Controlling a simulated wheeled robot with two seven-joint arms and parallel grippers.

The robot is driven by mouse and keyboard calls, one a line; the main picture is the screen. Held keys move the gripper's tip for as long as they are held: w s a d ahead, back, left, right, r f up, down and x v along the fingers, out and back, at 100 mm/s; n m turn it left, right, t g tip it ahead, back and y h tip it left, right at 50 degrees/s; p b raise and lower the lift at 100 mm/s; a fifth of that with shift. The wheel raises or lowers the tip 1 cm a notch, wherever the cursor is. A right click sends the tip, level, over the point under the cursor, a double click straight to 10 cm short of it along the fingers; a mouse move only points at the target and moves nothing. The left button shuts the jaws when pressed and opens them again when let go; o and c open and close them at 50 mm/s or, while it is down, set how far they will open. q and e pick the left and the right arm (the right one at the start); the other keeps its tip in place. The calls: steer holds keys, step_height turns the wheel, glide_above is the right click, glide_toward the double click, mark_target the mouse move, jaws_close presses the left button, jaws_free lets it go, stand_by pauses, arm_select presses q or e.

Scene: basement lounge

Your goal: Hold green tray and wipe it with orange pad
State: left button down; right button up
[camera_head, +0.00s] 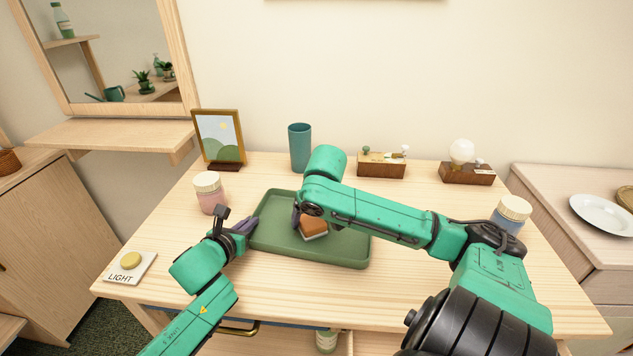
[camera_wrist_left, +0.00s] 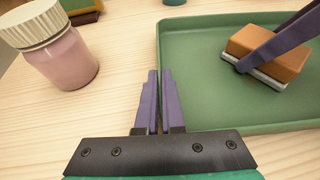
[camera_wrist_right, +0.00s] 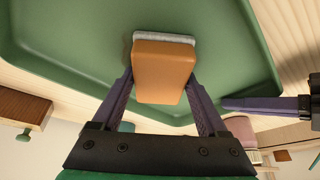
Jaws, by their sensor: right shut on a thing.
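The green tray (camera_head: 345,248) lies flat on the wooden table; its rim also shows in the left wrist view (camera_wrist_left: 225,153). The orange pad (camera_wrist_right: 163,72), with a pale underside, sits over the tray's floor. My right gripper (camera_wrist_right: 163,95) is shut on the pad, one finger on each side. It also shows in the left wrist view, where the pad (camera_wrist_left: 268,55) looks tilted. My left gripper (camera_wrist_left: 158,85) is at the tray's left rim with its fingers close together. I cannot tell whether the rim is pinched between them.
A pink jar (camera_head: 210,192) stands close behind my left gripper. A picture frame (camera_head: 219,138), teal cup (camera_head: 300,147) and two wooden blocks (camera_head: 381,169) (camera_head: 467,174) line the back. A blue jar (camera_head: 511,214) stands right; a light switch (camera_head: 130,266) lies front left.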

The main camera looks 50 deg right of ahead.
steer(key=shift+w+a, duration=0.35)
steer(key=shift+w, duration=0.2)
steer(key=shift+s+d+f, duration=0.1)
steer(key=shift+s+f, duration=0.1)
steer(key=shift+s, duration=0.05)
steer(key=shift+s+d+r, duration=0.1)
steer(key=shift+s+d, duration=0.25)
steer(key=shift+s, duration=0.25)
steer(key=shift+s+d, duration=0.3)
steer(key=shift+s, duration=0.25)
steer(key=shift+s+d+r, duration=0.2)
steer(key=shift+r, duration=4)
steer(key=shift+f, duration=0.15)
